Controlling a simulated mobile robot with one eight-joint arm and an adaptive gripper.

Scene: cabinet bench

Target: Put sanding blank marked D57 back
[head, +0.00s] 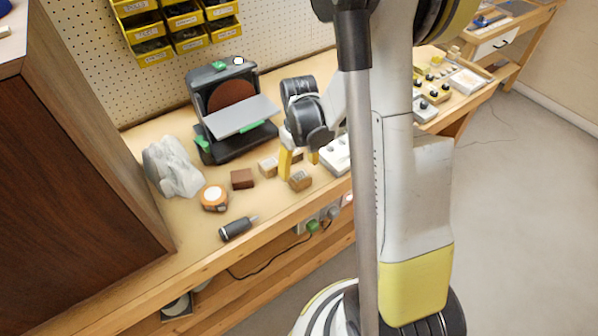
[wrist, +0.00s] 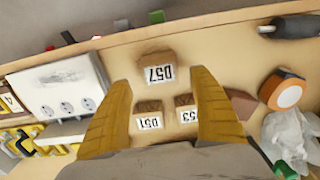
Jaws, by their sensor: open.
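The wooden blank marked D57 (wrist: 157,70) lies on the bench, nearer the front edge than two like blanks; in the head view it is the block (head: 300,181) near my gripper. My gripper (head: 299,166) is open above the bench, its yellow fingers pointing down. In the wrist view my gripper (wrist: 161,82) has its fingers on either side of the D57 block in the picture, and nothing is held. Blanks marked D51 (wrist: 149,117) and D53 (wrist: 185,108) lie behind D57, between the fingers in the picture.
A disc sander (head: 238,122) stands behind the blanks. A dark brown block (head: 242,179), an orange tape measure (head: 214,198), a crumpled plastic bag (head: 173,167) and a dark screwdriver-like tool (head: 237,228) lie to the left. A white box with sockets (wrist: 63,90) stands beside the gripper.

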